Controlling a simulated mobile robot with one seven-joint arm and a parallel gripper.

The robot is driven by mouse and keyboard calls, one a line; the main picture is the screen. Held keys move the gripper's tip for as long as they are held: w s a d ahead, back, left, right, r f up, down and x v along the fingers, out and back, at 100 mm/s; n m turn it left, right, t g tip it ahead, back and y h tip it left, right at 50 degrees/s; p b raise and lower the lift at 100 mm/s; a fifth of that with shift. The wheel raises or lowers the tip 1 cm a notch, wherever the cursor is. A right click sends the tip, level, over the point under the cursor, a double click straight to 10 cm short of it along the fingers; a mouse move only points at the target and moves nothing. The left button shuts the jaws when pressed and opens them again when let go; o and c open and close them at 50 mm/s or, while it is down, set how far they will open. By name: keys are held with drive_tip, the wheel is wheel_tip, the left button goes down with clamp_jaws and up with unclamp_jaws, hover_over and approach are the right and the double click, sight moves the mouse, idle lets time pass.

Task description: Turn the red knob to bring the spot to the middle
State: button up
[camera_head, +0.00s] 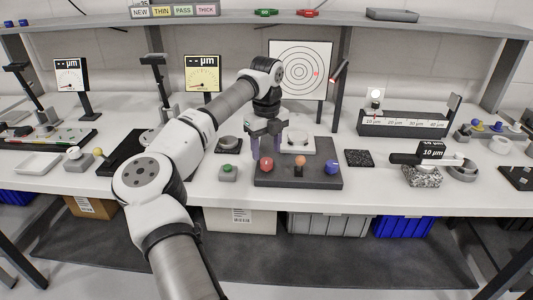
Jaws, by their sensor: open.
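The red knob (266,164) sits at the left of the dark fixture base (318,181). My gripper (268,153) points down just above and around the red knob, fingers apart; I cannot tell whether a finger touches it. An orange knob (299,160) and a blue knob (331,167) stand to the right on the same base. A round pale mount (297,137) is behind them. The target board (298,70) with black rings stands at the back. The red spot (316,73) lies right of the rings' middle, at about its height.
A green button box (228,173) is close left of the base. A dark mat (359,158) lies to the right, beside a speckled block (422,177) with a black device on it. A long dark scale box (403,124) stands behind. A shelf (350,19) runs above.

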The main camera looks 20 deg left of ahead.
sight(267, 161)
drive_tip(key=shift+f, duration=1.7)
drive_tip(key=c, duration=1)
drive_tip(key=shift+m, duration=0.5)
